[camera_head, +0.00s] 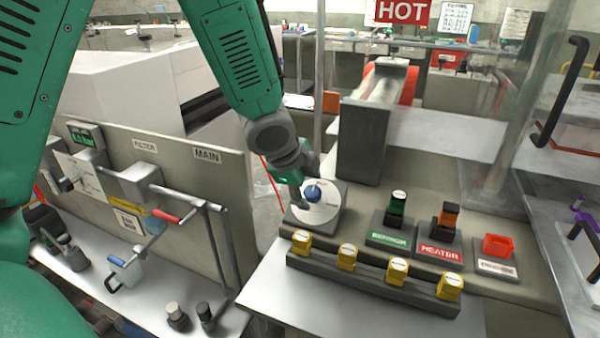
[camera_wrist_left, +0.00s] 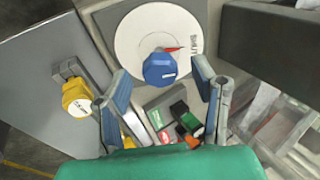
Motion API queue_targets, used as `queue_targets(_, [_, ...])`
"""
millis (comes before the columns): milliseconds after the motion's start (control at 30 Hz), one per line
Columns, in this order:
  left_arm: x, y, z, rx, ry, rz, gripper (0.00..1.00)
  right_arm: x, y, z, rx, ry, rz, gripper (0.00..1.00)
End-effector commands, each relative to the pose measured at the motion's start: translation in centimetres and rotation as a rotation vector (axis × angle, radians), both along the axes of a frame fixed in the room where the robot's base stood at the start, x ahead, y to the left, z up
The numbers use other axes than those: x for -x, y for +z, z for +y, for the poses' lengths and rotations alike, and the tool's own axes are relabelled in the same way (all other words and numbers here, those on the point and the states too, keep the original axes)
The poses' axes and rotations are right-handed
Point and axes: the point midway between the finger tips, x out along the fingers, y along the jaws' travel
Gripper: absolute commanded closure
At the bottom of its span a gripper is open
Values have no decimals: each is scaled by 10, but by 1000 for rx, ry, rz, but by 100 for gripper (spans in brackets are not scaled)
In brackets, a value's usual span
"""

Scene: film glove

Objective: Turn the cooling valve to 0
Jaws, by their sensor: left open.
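The cooling valve appears as a blue knob (camera_head: 313,193) on a white round dial (camera_head: 322,213), set on a grey base. In the left wrist view the blue knob (camera_wrist_left: 160,70) sits on the dial (camera_wrist_left: 143,22), with a red pointer aimed right toward small printed lettering that I cannot read clearly. My left gripper (camera_head: 304,190) is close over the knob. In the wrist view its two fingers (camera_wrist_left: 160,80) are open, one on each side of the knob, with gaps between. Contact is not visible. My right gripper is not in view.
Several yellow knobs (camera_head: 347,257) stand on a dark rail in front of the dial. A tall grey block (camera_head: 362,143) rises behind the dial.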

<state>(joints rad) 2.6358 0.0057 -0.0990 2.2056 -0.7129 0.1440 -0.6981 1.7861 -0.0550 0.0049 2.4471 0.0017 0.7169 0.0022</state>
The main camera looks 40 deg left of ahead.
Motion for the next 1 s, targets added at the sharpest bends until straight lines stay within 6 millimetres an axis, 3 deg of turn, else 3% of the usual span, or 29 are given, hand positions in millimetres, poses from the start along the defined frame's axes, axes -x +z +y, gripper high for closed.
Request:
queue_targets(200, [23, 41, 0, 3, 0, -6, 47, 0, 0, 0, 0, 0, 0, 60])
queue_targets(433, [41, 72, 1, 4, 1, -3, 47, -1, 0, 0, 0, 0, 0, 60])
queue_targets(633, [48, 82, 1, 1, -1, 2, 47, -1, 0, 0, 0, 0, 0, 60])
queue_targets(1000, [49, 83, 1, 0, 0, 2, 47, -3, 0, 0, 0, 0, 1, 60])
